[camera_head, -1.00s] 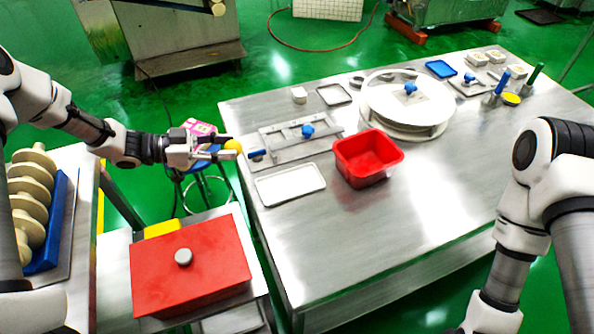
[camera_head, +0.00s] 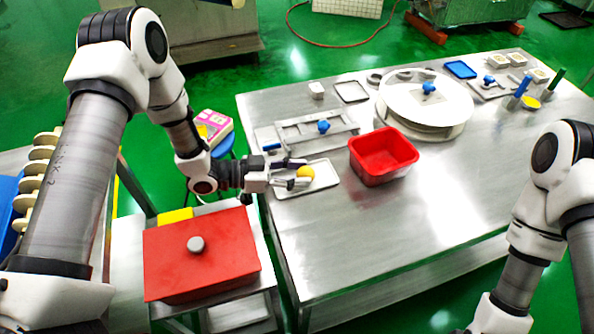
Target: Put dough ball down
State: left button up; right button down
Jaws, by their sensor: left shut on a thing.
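I cannot tell whether the ball touches the tray. The fingers hide part of the tray's left side. My right arm stands at the right edge of the view, and its gripper is out of the picture.
A red open bin (camera_head: 383,157) stands right of the tray. Behind the tray is a metal frame with a blue knob (camera_head: 323,127). A round white turntable (camera_head: 427,97) is farther back. A red lidded box (camera_head: 200,262) sits at front left. The table's front is clear.

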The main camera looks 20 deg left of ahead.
pick_arm(q)
jog(key=shift+f, duration=0.1)
jog(key=o, duration=1.2)
jog(key=shift+o, duration=0.2)
jog(key=shift+r, duration=0.3)
jog(key=v, duration=1.2)
jog(key=shift+f, duration=0.1)
